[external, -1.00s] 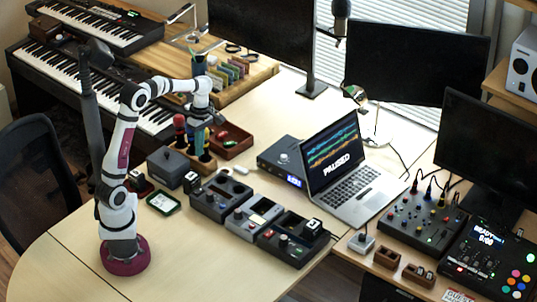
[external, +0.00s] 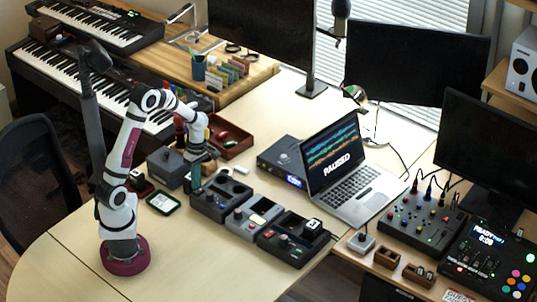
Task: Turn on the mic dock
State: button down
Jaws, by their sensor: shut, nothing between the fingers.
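Three dark desktop units stand in a row on the table: the left one (external: 221,196) has round wells, the middle one (external: 253,214) is greyer with a small screen, and the right one (external: 293,240) has a red button at its front and a small block in it. I cannot tell from any label which is the mic dock. My gripper (external: 203,168) points down just behind the left end of the left unit. It is shut and empty. Its tips are small and partly lost against the dark objects there; contact cannot be told.
A dark box (external: 168,168) and a rack of coloured-handled tools stand close to my gripper, partly behind it. A red-brown tray (external: 232,141) lies behind. A box with a blue display (external: 282,164) and an open laptop (external: 345,180) reading PAUSED stand to the right.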

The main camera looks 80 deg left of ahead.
jog(key=shift+s+f, duration=0.1)
jog(key=shift+f, duration=0.8)
jog(key=shift+d+f, duration=0.15)
jog(key=shift+f, duration=0.05)
jog(key=shift+w+a+r, duration=0.2)
jog(key=shift+w+a, duration=0.35)
jog(key=shift+a, duration=0.1)
